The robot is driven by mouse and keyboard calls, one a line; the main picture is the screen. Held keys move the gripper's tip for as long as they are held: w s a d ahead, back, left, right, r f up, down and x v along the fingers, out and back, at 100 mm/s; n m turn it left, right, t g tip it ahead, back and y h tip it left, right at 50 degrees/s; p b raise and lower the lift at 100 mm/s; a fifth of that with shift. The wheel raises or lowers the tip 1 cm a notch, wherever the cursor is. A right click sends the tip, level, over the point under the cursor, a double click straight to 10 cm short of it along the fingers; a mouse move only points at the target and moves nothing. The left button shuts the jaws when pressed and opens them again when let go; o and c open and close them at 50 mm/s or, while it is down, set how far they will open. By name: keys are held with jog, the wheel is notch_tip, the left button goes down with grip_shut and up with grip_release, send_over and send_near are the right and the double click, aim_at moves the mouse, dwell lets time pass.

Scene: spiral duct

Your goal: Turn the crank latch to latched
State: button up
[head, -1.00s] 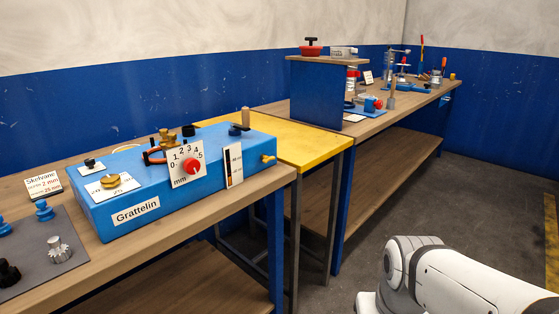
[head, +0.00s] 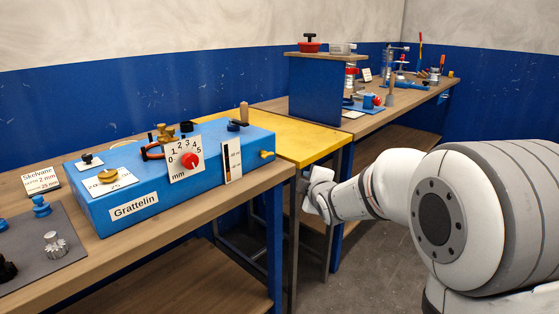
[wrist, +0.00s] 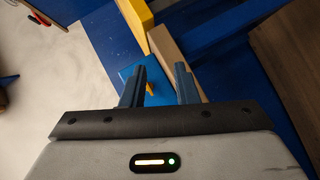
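The blue Grattelin box (head: 104,205) stands on the wooden bench. A black crank with an upright wooden handle (head: 244,112) sits on its top at the far right end; it appears to be the crank latch. Its latched mark cannot be made out. My gripper (wrist: 161,67) is open and empty in the wrist view. Between its fingers, farther off, a blue surface, probably the box's end, shows with a small brass-yellow piece (wrist: 150,88). In the head view my arm reaches in from the right, its end in front of the yellow table, apart from the box. The crank is not clear in the wrist view.
A red-knobbed dial (head: 190,160) and brass knobs stand on the box. A yellow table (head: 305,143) adjoins the bench. A second bench (head: 385,118) behind carries a blue stand and tools. A grey mat (head: 45,248) with small parts lies at left. Floor is free.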

aim_at(267, 155)
jog(key=shift+w+a+r+n+t+y, duration=0.35)
jog(key=shift+w+a+n+y, duration=0.6)
jog(key=shift+w+a, duration=0.9)
jog(key=shift+w+a+r+n+t+y, duration=0.3)
jog(key=shift+w+a+n+y, duration=0.35)
jog(key=shift+w+a+n, duration=0.85)
jog(key=shift+w+a+r+n+t+y, duration=0.35)
jog(key=shift+w+a+n+y, duration=0.45)
jog(key=shift+w+a, duration=1.3)
jog(key=shift+s, duration=0.1)
